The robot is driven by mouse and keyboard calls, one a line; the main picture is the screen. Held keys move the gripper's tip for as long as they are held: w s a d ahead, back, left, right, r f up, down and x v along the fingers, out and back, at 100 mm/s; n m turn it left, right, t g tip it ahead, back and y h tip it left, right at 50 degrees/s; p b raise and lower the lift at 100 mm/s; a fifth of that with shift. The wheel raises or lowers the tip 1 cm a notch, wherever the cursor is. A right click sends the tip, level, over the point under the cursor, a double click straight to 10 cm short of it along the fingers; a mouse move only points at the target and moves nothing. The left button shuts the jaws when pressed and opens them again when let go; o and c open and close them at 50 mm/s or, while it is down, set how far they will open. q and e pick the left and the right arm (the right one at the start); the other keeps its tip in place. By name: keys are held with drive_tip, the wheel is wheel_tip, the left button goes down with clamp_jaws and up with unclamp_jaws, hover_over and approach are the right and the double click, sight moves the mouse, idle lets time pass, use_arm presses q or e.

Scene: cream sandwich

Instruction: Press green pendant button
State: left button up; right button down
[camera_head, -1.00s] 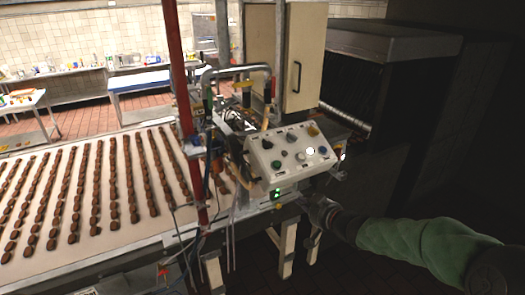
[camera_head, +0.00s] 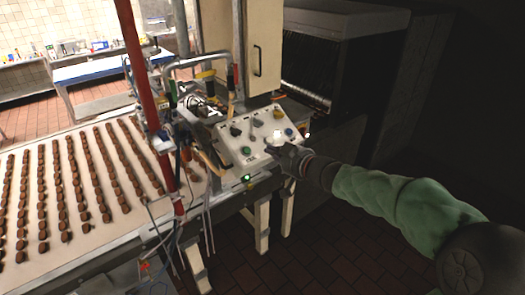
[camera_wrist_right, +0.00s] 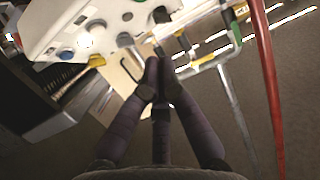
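The pendant is a white sloped control box (camera_head: 228,147) with several knobs and buttons. Its green button (camera_head: 245,153) is at the lower left of the panel face in the head view. My right gripper (camera_head: 275,149) is at the panel's lower right edge, to the right of the green button and apart from it. In the right wrist view the gripper's fingertips (camera_wrist_right: 158,68) meet with nothing between them. The panel (camera_wrist_right: 95,22) shows upside down ahead of them, with a dark green round button (camera_wrist_right: 161,14) near its edge. My left gripper is not in view.
A blue button (camera_head: 289,132) is at the panel's right side. A conveyor (camera_head: 110,240) with rows of brown pieces runs to the left. A red post (camera_head: 140,85), hoses and cables stand left of the panel. The floor (camera_head: 320,255) below is clear.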

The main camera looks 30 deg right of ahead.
hover_over(252, 162)
drive_tip(key=v, duration=0.2)
wheel_tip(252, 162, down, 3)
drive_tip(key=shift+w+a+f, duration=0.1)
drive_tip(key=shift+w+f, duration=0.75)
drive_tip(key=shift+f, duration=0.3)
drive_tip(key=shift+w+f+b, duration=0.2)
drive_tip(key=shift+f+b, duration=0.1)
